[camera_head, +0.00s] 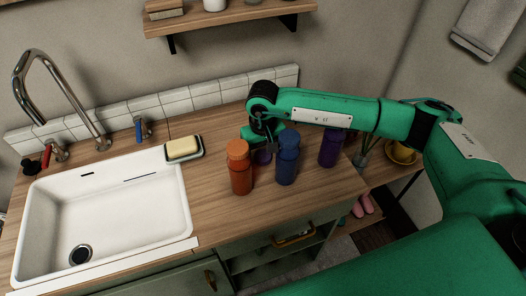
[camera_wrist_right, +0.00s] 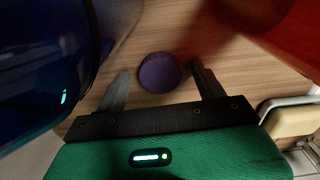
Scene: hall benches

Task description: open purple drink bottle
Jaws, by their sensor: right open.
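A purple bottle (camera_head: 331,149) stands upright on the wooden counter, right of the blue bottle (camera_head: 286,162); the arm hides its top, so I cannot tell whether it is capped. A small round purple piece, like a cap, (camera_head: 262,156) shows low between the orange bottle (camera_head: 240,170) and the blue bottle. In the right wrist view this purple piece (camera_wrist_right: 160,72) lies between the spread fingers, apparently on the counter. My right gripper (camera_head: 264,139) is open and points down above it, not visibly touching it. My left gripper is not in view.
The blue bottle (camera_wrist_right: 38,65) and orange bottle (camera_wrist_right: 285,30) flank the right gripper closely. A yellow sponge on a dish (camera_head: 183,148) and a white sink (camera_head: 105,215) are to the left. The front right of the counter (camera_head: 225,218) is bare. A shelf (camera_head: 230,17) hangs above.

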